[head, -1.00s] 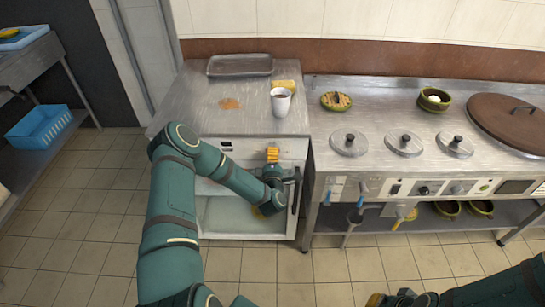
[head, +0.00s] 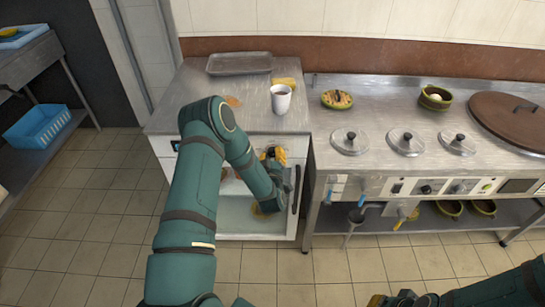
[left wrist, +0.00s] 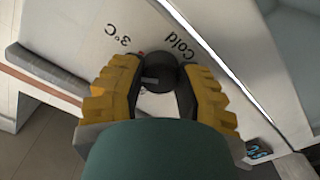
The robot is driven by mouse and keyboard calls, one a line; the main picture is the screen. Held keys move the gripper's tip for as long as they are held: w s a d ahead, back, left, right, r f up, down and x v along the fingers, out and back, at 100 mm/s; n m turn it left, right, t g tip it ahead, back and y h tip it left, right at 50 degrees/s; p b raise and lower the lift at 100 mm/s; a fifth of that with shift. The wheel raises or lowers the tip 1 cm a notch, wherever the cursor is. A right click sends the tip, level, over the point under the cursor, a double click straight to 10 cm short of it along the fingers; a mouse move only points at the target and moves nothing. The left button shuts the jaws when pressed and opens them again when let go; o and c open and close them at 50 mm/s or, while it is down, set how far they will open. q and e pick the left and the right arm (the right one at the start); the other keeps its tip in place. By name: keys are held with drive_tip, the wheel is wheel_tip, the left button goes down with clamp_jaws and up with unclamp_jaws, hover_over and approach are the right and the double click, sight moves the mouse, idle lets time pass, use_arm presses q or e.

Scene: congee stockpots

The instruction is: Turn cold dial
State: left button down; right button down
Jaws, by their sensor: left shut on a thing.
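The cold dial (left wrist: 158,76) is a round black knob on the white front panel (left wrist: 215,68), with the labels "Cold" and "3°C" beside it in the left wrist view. My left gripper (left wrist: 160,84) has its yellow fingers on either side of the dial and is shut on it. In the head view my left gripper (head: 273,155) is at the upper right of the white cabinet front, and my arm and gripper hide the dial there. My right gripper (head: 392,299) is low at the bottom edge, far from the dial, and its jaws do not show clearly.
The cabinet's dark vertical handle (head: 296,190) is just right of my left wrist. A white cup (head: 281,98), a sponge (head: 284,81) and a metal tray (head: 240,63) are on top. The stove counter (head: 390,165) with several lids stands to the right.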

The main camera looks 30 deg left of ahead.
use_arm(q)
drive_tip(key=m+b, duration=0.1)
drive_tip(key=m, duration=0.2)
drive_tip(key=shift+m, duration=0.3)
drive_tip(key=shift+r+m, duration=0.1)
drive_tip(key=shift+m, duration=1.3)
drive_tip(key=c, duration=0.5)
unclamp_jaws()
drive_tip(key=v, duration=1.2)
